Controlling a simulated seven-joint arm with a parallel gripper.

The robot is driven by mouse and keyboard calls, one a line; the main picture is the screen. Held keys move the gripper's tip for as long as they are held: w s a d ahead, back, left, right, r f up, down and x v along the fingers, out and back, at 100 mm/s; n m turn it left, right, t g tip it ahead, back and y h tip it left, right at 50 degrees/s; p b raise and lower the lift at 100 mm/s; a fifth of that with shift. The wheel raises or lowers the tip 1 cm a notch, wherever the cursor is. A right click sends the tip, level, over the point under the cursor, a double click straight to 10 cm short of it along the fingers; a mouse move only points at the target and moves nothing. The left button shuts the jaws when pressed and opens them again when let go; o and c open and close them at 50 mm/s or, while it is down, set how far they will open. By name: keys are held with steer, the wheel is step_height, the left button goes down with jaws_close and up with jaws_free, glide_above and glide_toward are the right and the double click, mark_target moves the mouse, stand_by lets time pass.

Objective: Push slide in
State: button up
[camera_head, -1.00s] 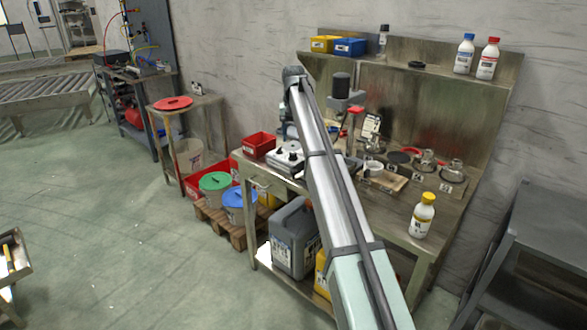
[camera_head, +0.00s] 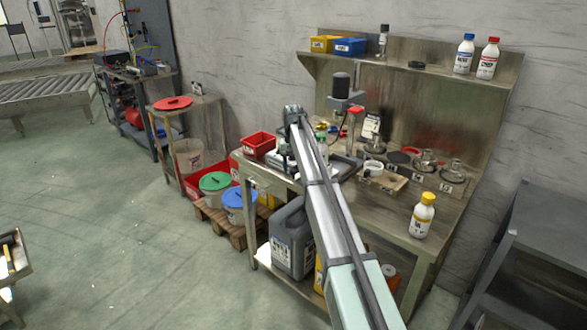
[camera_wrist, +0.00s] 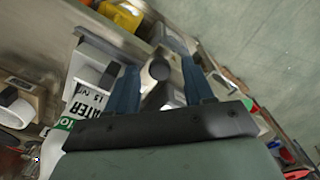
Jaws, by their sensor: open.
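My gripper (camera_wrist: 152,68) is open in the wrist view, with its two blue fingers apart. A dark round knob (camera_wrist: 160,70) on a pale metal part shows between the fingers; I cannot tell whether anything touches it. No part is clearly recognisable as the slide, and it may be hidden by my arm or gripper. In the head view my arm reaches over the left part of the workbench (camera_head: 395,215), and my fingers cannot be made out there.
A white bottle with a green band (camera_wrist: 72,118) is close to the left finger. A red bin (camera_head: 258,146) stands at the bench's left end. A yellow-capped bottle (camera_head: 423,216) stands at the front right.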

steer(key=shift+f, duration=0.25)
steer(key=shift+c, duration=0.3)
jaws_close()
